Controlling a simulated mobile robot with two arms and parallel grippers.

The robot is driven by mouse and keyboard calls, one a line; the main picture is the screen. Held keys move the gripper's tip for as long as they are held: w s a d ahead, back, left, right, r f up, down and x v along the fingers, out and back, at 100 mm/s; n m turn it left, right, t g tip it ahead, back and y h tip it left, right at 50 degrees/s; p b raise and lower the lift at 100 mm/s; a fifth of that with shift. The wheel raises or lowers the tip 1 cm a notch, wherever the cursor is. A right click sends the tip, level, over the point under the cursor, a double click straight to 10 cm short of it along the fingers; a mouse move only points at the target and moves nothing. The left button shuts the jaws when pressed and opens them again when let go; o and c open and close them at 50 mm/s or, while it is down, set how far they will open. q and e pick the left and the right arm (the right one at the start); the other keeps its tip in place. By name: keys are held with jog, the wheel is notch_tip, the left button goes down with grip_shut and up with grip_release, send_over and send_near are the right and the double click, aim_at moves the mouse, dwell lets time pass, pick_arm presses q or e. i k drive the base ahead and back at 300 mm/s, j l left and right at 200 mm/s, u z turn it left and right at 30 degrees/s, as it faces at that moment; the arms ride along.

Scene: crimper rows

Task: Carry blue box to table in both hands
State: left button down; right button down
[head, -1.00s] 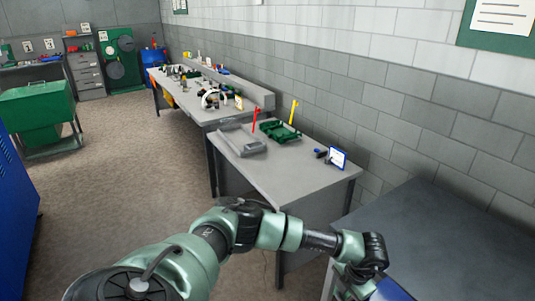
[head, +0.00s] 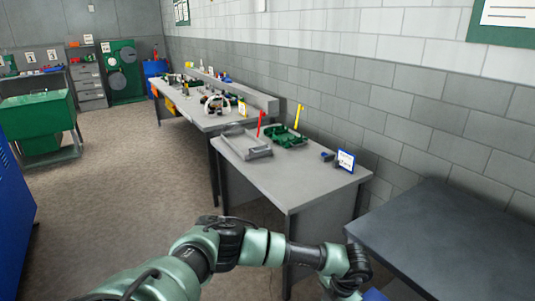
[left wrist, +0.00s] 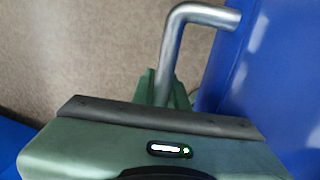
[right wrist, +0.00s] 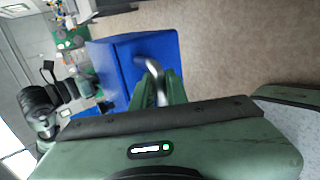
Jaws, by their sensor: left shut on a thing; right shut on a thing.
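The blue box (right wrist: 133,62) shows in the right wrist view, with a bent metal handle on its side. In the left wrist view the box (left wrist: 268,75) fills the right side, with another metal handle (left wrist: 170,50). My left gripper (left wrist: 162,88) is shut on that handle. My right gripper (right wrist: 168,90) is shut on the handle at its own side. In the head view only a small corner of the box (head: 375,295) shows at the bottom, beside my left wrist. A dark grey table (head: 455,235) stands at the right, its near part cut off.
A grey bench (head: 290,185) with a grey tray (head: 245,145), a green tray (head: 290,138) and a small sign (head: 346,160) stands ahead against the wall. A longer bench lies beyond it. A green bin (head: 38,118) stands at the left. The floor between is open.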

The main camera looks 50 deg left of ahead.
aim_at(292, 175)
jog(key=i+j+u, duration=0.15)
jog(key=j+u, duration=0.2)
jog(key=i+j+u, duration=0.15)
jog(key=u, duration=0.2)
jog(key=i+j+u, duration=0.55)
jog(key=i+u, duration=0.25)
jog(key=i+j+u, duration=0.1)
jog(key=i+u, duration=0.35)
jog(key=i+j+z, duration=0.1)
jog(key=i+z, duration=0.3)
jog(key=i+j+z, duration=0.2)
jog(key=z, duration=0.2)
jog(key=i+j+z, duration=0.1)
jog(key=i+z, duration=0.3)
jog(key=i+j+z, duration=0.15)
jog(key=z, duration=0.25)
jog(key=i+j+z, duration=0.25)
jog(key=z, duration=0.15)
